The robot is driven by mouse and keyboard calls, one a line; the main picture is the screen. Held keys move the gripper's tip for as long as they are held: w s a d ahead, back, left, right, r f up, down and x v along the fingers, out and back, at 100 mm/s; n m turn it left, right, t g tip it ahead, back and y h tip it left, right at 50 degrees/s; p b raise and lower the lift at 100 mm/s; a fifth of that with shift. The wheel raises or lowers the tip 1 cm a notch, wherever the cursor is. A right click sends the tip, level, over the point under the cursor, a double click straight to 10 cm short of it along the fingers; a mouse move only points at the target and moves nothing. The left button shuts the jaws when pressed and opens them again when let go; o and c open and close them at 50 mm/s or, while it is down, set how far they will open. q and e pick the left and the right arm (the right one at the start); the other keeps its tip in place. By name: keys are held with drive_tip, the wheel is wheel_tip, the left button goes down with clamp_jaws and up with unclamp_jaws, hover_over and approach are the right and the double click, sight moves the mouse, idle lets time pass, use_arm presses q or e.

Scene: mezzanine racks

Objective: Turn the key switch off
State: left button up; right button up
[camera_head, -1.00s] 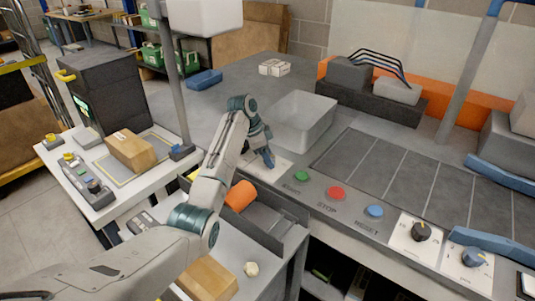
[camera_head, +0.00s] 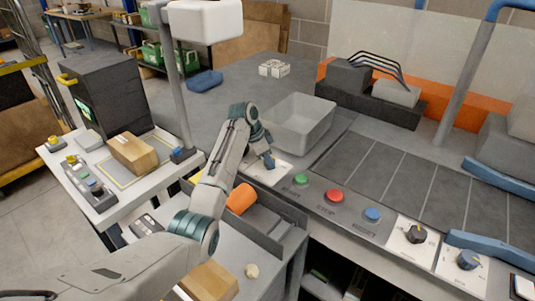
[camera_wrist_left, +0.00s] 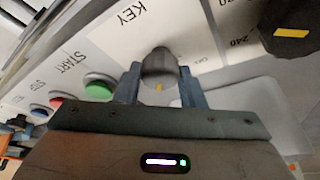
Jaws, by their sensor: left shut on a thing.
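In the head view my left gripper (camera_head: 268,163) reaches down to the white plate (camera_head: 282,172) left of the green START button (camera_head: 301,180). There the gripper hides the knob. I cannot read off or on marks beside it. My right gripper is out of view.
The red STOP button (camera_head: 334,195), blue button (camera_head: 372,214) and two rotary knobs (camera_head: 416,233) (camera_head: 468,259) line the panel edge. A grey bin (camera_head: 300,122) stands just behind my left gripper. An orange cylinder (camera_head: 241,198) lies in a tray below my arm.

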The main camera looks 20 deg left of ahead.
use_arm(q)
drive_tip(key=n+p, duration=0.1)
drive_tip(key=p, duration=0.1)
drive_tip(key=n+t+p, duration=0.1)
drive_tip(key=n+p, duration=0.1)
drive_tip(key=shift+s+d+r+n+y+p, duration=0.1)
drive_tip(key=shift+r+n+y+p, duration=0.2)
drive_tip(key=shift+r+y+p, duration=0.1)
drive_tip(key=n+y+p, duration=0.1)
drive_tip(key=n+p, duration=0.1)
drive_tip(key=n+t+y+p, duration=0.1)
drive_tip(key=n+p, duration=0.2)
drive_tip(key=shift+d+p, duration=0.15)
drive_tip(key=shift+p, duration=0.2)
drive_tip(key=n+y+p, duration=0.1)
drive_tip(key=n+p, duration=0.1)
drive_tip(key=n, duration=0.1)
drive_tip(key=shift+d+f+n, duration=0.1)
drive_tip(key=shift+f+n, duration=0.05)
drive_tip(key=shift+n, duration=0.25)
drive_tip(key=shift+f+n+y+p, duration=0.1)
drive_tip(key=shift+n+y+p, duration=0.2)
drive_tip(key=shift+n+y, duration=0.95)
drive_tip(key=shift+n+h, duration=0.35)
drive_tip(key=shift+n, duration=0.4)
drive_tip(key=o, duration=1)
